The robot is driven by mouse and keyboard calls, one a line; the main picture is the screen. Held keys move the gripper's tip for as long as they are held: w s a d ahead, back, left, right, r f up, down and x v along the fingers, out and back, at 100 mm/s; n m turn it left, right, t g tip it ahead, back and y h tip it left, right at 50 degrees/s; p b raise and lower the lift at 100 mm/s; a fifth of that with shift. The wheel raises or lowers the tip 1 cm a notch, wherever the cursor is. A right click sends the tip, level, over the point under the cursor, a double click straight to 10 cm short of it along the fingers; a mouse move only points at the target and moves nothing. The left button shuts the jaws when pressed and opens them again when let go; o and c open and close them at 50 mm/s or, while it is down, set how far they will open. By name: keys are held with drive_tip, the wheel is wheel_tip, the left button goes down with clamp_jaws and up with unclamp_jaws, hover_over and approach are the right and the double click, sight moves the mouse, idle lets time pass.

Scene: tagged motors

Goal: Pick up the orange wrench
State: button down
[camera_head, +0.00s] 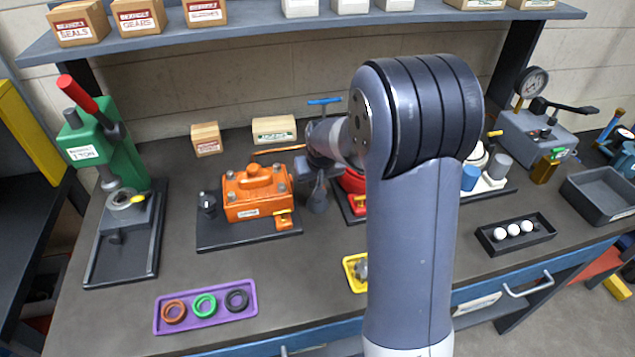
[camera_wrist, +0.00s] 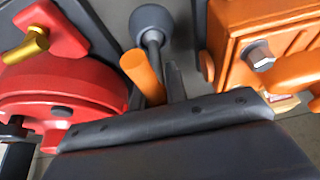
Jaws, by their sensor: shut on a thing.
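My gripper (camera_head: 316,172) is shut on the orange wrench (camera_head: 279,150), behind the orange housing near the middle of the bench. In the head view the wrench shows as a thin orange bar reaching left from the jaws; its other end is hidden by my gripper and arm. In the wrist view the wrench (camera_wrist: 143,75) shows as a short orange end beside the dark fingers (camera_wrist: 165,85). I cannot tell whether it is clear of the bench.
The orange motor housing (camera_head: 257,193) stands left of my gripper, and a red round housing (camera_head: 352,181) right of it, partly hidden by my arm. A grey round-headed part (camera_wrist: 150,20) lies beyond the fingers. A blue T-handle (camera_head: 324,101) stands behind. A shelf (camera_head: 260,33) hangs above.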

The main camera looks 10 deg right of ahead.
idle(0.4)
wheel_tip(320, 180, up, 10)
drive_tip(key=shift+r+b, duration=0.1)
drive_tip(key=shift+b, duration=0.45)
drive_tip(key=c, duration=2)
unclamp_jaws()
clamp_jaws()
